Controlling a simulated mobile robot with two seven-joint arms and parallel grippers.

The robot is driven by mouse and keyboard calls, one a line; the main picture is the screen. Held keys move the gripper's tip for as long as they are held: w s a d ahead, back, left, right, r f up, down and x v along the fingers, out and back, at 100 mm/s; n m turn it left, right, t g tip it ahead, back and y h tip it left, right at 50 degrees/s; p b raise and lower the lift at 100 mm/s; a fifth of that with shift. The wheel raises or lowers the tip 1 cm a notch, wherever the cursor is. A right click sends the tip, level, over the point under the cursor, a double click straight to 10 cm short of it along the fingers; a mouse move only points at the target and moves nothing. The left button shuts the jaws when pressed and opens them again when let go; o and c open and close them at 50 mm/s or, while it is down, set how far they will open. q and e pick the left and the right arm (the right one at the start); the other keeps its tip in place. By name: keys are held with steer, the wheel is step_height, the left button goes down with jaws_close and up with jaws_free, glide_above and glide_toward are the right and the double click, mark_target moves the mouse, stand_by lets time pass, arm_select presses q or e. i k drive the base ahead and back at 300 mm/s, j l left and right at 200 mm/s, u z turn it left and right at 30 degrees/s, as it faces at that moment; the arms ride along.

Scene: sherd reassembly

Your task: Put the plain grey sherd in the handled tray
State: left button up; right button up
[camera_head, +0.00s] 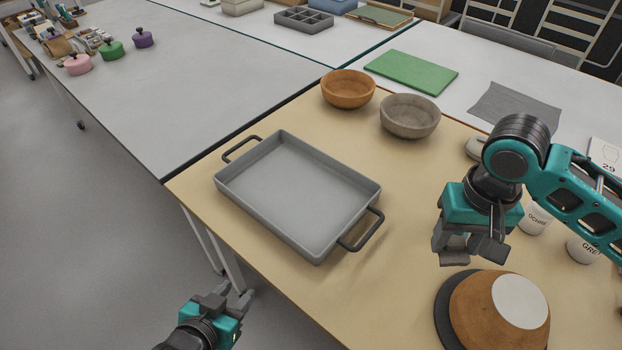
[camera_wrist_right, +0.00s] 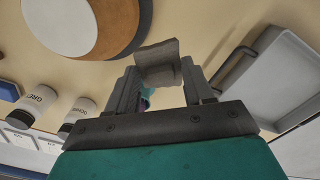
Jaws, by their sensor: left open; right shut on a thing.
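The grey handled tray (camera_head: 290,195) lies empty on the tan table, with a dark handle at each end; part of it also shows in the right wrist view (camera_wrist_right: 262,95). My right gripper (camera_head: 462,250) is shut on the plain grey sherd (camera_head: 455,259), held above the table to the right of the tray. In the right wrist view the sherd (camera_wrist_right: 158,62) sits between the two fingers of my right gripper (camera_wrist_right: 160,85). My left gripper (camera_head: 238,297) is open and empty, off the table's front edge, below the tray in the picture.
A brown vessel with a pale patch (camera_head: 500,310) stands on a dark disc at the lower right. White cups, one marked OCHRE (camera_head: 534,220), stand behind it. A brown bowl (camera_head: 347,88) and a grey bowl (camera_head: 410,115) stand beyond the tray. Table between tray and right gripper is clear.

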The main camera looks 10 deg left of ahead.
mark_target(297, 192)
steer(key=i+j, duration=0.15)
steer(key=j, duration=0.2)
steer(key=i+j, duration=0.2)
steer(key=j, duration=0.2)
steer(key=i+j, duration=0.15)
steer(key=j, duration=0.2)
